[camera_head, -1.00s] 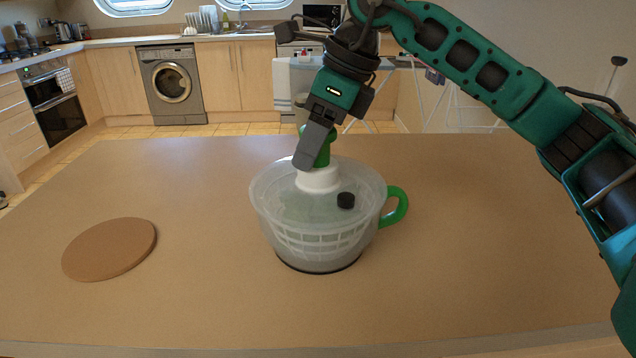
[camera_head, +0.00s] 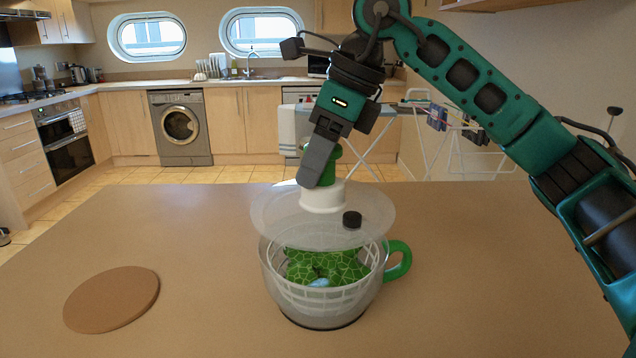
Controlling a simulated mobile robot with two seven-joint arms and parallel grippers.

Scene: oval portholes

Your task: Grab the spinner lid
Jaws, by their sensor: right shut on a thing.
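The spinner lid (camera_head: 275,213) is a clear disc with a white hub, a green knob and a black button. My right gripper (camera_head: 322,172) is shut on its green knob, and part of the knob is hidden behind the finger. The lid hangs above the salad spinner bowl (camera_head: 280,302), with a gap at the front. The bowl is clear with a green handle and stands on the table. Inside its white basket are green leafy-patterned contents (camera_head: 325,266) and a small light-blue piece. My left gripper is not in view.
A round brown board (camera_head: 112,300) lies on the table (camera_head: 210,240) left of the bowl. The table is otherwise clear. Behind it are kitchen cabinets, a washing machine (camera_head: 180,127), an ironing board and a drying rack (camera_head: 455,135).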

